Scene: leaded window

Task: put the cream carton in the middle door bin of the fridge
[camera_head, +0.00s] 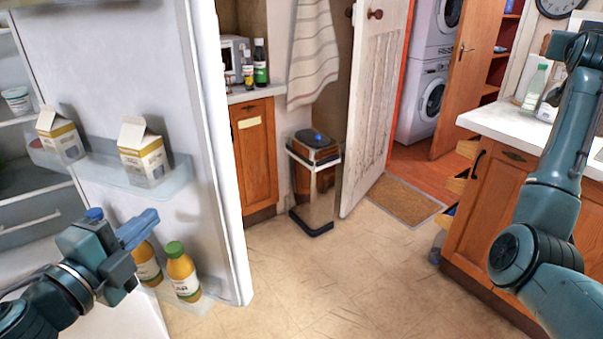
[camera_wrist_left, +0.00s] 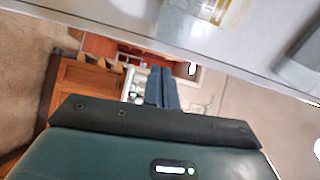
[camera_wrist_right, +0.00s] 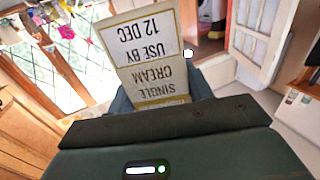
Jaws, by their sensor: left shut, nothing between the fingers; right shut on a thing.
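The cream carton (camera_wrist_right: 158,62) is in the right wrist view, cream-white with gold edging and the words "SINGLE CREAM" and "USE BY 12 DEC", upside down in the picture. My right gripper (camera_wrist_right: 160,97) is shut on it; both are outside the head view. The middle door bin (camera_head: 179,178) is on the open fridge door (camera_head: 205,130). Two gable-top cartons stand in it, one at its left (camera_head: 60,135) and one nearer its right end (camera_head: 146,156). My left gripper (camera_head: 142,229) is shut and empty, in front of the door below this bin.
Juice bottles (camera_head: 183,274) stand in the lower door bin, partly behind my left gripper. Fridge shelves (camera_head: 30,180) show at the far left. A bin (camera_head: 314,190) stands by a cupboard. A wooden counter unit (camera_head: 500,190) is at the right. The floor (camera_head: 340,265) between is clear.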

